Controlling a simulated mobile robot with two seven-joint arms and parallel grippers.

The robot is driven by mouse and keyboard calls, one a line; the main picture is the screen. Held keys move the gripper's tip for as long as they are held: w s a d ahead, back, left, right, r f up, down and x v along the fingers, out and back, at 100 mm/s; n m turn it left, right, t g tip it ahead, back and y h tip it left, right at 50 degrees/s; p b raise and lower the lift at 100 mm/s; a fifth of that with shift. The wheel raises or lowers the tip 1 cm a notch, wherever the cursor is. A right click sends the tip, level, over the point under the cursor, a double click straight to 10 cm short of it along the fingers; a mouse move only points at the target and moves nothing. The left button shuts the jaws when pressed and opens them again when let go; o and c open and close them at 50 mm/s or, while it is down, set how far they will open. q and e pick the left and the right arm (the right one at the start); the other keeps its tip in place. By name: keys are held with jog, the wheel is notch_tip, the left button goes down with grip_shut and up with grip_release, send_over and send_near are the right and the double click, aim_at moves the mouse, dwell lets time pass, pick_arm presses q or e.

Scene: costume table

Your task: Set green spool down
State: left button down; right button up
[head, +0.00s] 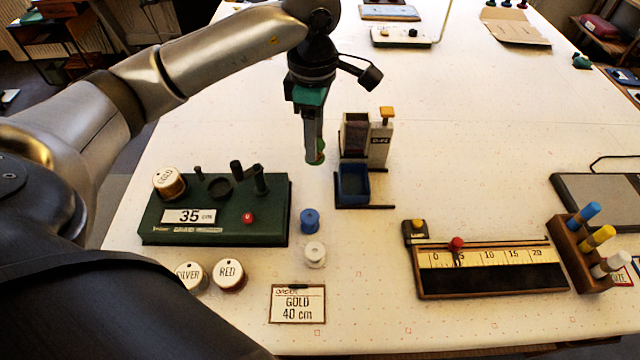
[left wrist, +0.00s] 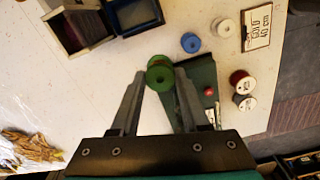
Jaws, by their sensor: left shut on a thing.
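The green spool (head: 320,151) is between the fingertips of my left gripper (head: 315,156), mostly hidden by the fingers in the head view. In the left wrist view the green spool (left wrist: 159,64) shows between the two fingers of my left gripper (left wrist: 160,76), which is shut on it. The fingers point down just left of the dispenser box; I cannot tell the exact gap to the table. A blue spool (head: 310,221) and a white spool (head: 315,254) stand on the table in front. My right gripper is not in view.
A dark green machine (head: 215,208) marked 35 cm stands left. A dispenser (head: 380,146) with a blue bin (head: 353,185) stands close right. A ruler board (head: 490,269), peg rack (head: 570,254), GOLD 40 cm card (head: 297,304) and labelled spools (head: 229,275) lie nearer. The table behind is largely clear.

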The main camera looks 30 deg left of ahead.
pick_arm(q)
notch_tip(320, 180, down, 13)
jog(key=shift+d+r, duration=0.1)
jog(key=shift+r, duration=0.05)
dwell(0.4)
jog(key=shift+f+b, duration=0.2)
jog(key=shift+b, duration=0.15)
jog(key=shift+c, duration=2)
grip_release()
jog(key=shift+r, duration=0.15)
notch_tip(320, 180, up, 12)
jog(key=shift+r, duration=0.1)
